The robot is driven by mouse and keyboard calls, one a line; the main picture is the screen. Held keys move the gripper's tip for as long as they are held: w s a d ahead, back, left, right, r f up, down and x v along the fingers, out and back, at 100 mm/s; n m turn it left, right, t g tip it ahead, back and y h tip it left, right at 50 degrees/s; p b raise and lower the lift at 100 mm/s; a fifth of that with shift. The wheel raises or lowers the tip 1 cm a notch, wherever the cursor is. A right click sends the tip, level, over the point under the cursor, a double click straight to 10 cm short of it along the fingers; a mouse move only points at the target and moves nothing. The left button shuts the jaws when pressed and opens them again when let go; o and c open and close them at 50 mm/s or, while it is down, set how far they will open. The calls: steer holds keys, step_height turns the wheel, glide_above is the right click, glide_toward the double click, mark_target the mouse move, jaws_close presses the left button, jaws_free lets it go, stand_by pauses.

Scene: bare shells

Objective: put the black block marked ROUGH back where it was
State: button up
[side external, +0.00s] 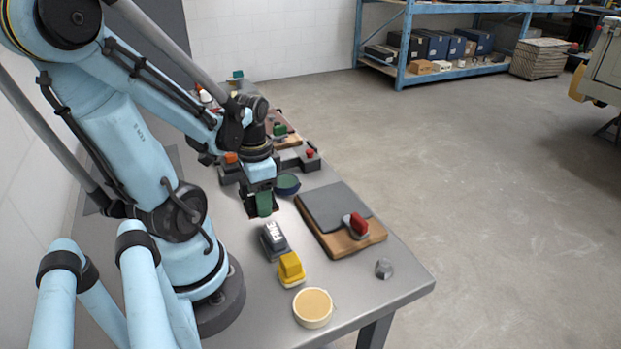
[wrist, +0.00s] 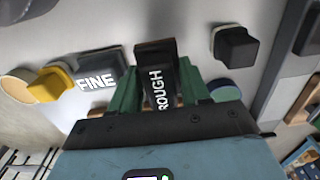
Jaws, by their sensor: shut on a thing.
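The black block marked ROUGH (wrist: 159,82) is between the green fingers of my gripper (wrist: 158,90), which is shut on it. White lettering runs along its face in the wrist view.
A yellow block (side external: 291,269) and a round cream-topped dish (side external: 313,307) stand near FINE. A dark bowl (side external: 288,185) is close behind my gripper. A wooden board (side external: 345,248) with a grey sheet and a red-handled item (side external: 356,225) lies right. A grey nut-shaped piece (side external: 384,268) is near the edge.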

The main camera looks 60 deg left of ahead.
steer(key=shift+f, duration=1.7)
steer(key=shift+f, duration=0.15)
steer(key=o, duration=1)
steer(key=shift+r, duration=6)
steer(key=shift+w+d+r, duration=0.1)
steer(key=shift+d+r, duration=0.05)
steer(key=w+d+t, duration=0.2)
steer(key=w+d, duration=0.2)
steer(key=w+d+r+t, duration=0.1)
steer(key=w+d+t, duration=0.1)
steer(key=w+d, duration=0.2)
steer(key=w+d+t, duration=0.3)
steer(key=w+d, duration=0.1)
steer(key=d, duration=0.1)
steer(key=shift+w+d+r, duration=0.15)
steer(key=shift+w+r, duration=0.1)
steer(key=shift+w, duration=0.15)
